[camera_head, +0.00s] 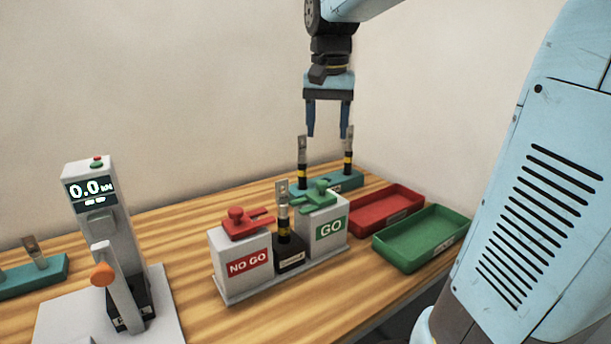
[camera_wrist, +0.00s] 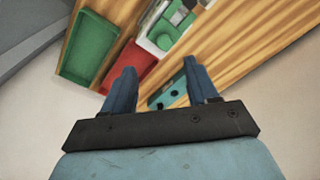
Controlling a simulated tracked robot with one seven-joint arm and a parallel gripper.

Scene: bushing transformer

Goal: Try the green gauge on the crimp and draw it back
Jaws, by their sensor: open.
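The green gauge (camera_head: 318,196) lies on top of the white GO block (camera_head: 327,231). In the wrist view the green gauge (camera_wrist: 167,33) is beyond my fingers. A crimped lug with black and yellow bands (camera_head: 284,221) stands upright in a black holder between the GO and NO GO blocks, apart from the green gauge. The red gauge (camera_head: 240,223) lies on the NO GO block (camera_head: 242,258). My gripper (camera_head: 328,134) is open and empty, pointing down above the teal rack (camera_head: 343,181) behind the blocks. The wrist view also shows my gripper (camera_wrist: 160,80).
Two lugs (camera_head: 303,164) (camera_head: 348,150) stand in the teal rack below my fingers. A red tray (camera_head: 386,207) and a green tray (camera_head: 424,237) lie at the right. A force tester (camera_head: 94,208) reading 0.0 stands at the left. Bare wood is left of the blocks.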

